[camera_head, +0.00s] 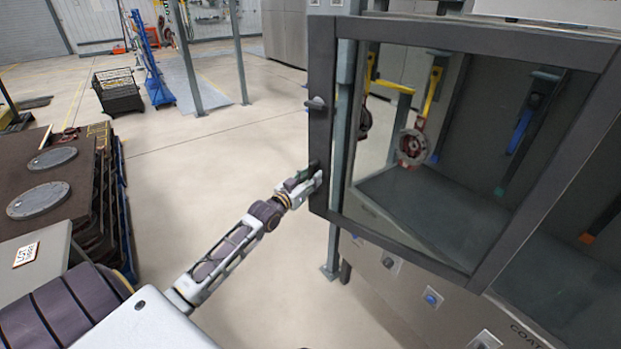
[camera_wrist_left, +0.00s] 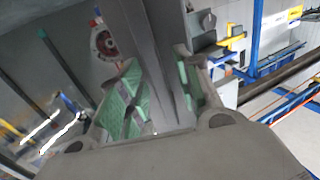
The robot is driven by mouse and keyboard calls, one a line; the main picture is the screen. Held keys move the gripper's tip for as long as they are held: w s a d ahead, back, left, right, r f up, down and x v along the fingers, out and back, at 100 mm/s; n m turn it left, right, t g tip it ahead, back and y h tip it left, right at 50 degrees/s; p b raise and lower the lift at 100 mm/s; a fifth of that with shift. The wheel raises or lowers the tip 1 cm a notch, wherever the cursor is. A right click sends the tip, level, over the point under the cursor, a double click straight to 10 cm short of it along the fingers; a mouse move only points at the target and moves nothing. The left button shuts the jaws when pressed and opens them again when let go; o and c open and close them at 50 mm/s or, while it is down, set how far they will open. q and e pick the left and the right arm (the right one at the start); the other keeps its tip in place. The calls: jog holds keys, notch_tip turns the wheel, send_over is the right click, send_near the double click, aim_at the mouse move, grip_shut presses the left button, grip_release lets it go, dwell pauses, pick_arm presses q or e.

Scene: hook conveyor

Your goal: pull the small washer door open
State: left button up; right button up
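The washer door (camera_head: 321,135) is a glass pane in a dark grey frame on the cabinet front. A small knob-like part (camera_head: 316,103) sits on its left upright. My left gripper (camera_head: 313,180) is at the lower part of that left upright. In the left wrist view, the green-padded fingers of my left gripper (camera_wrist_left: 160,98) stand apart on either side of a dark grey upright bar (camera_wrist_left: 160,45). The pads show, and I see no clear grip on the bar. Whether a finger touches it is hard to tell. My right gripper is not in view.
Behind the glass, a red and grey wheel (camera_head: 412,147) hangs from a yellow hook (camera_head: 432,90). A blue button (camera_head: 432,298) is on the panel below. Dark stacked plates (camera_head: 60,190) stand at left. The floor between them and the cabinet is clear.

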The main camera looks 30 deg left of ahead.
pick_arm(q)
grip_shut()
dwell(0.3)
jog(key=shift+s+f, duration=0.1)
